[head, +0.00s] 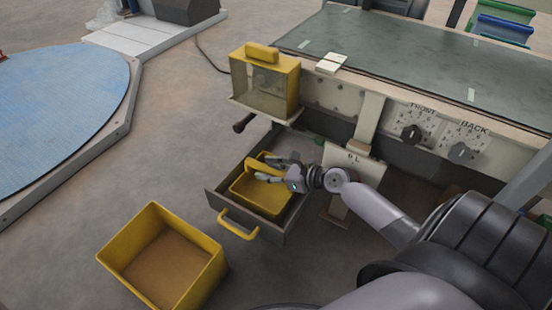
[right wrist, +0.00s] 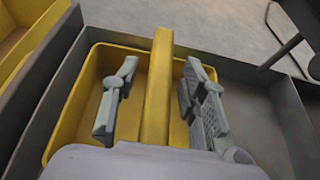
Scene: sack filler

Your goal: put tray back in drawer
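The yellow tray (head: 266,197) with a raised handle lies inside the open grey drawer (head: 219,204) below the machine table. In the right wrist view the tray (right wrist: 88,85) sits within the drawer walls, and its handle bar (right wrist: 158,95) runs up the middle. My right gripper (head: 270,168) is over the tray. In the right wrist view its fingers (right wrist: 157,98) stand apart on both sides of the handle, with gaps to it. The drawer's yellow handle (head: 238,224) faces the front. My left gripper is not in view.
An open yellow box (head: 162,259) stands on the floor in front of the drawer. A yellow-framed clear box (head: 265,82) is mounted above the drawer, with a dark knob (head: 243,123) below it. A blue round platform (head: 60,110) lies at left. Floor between is free.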

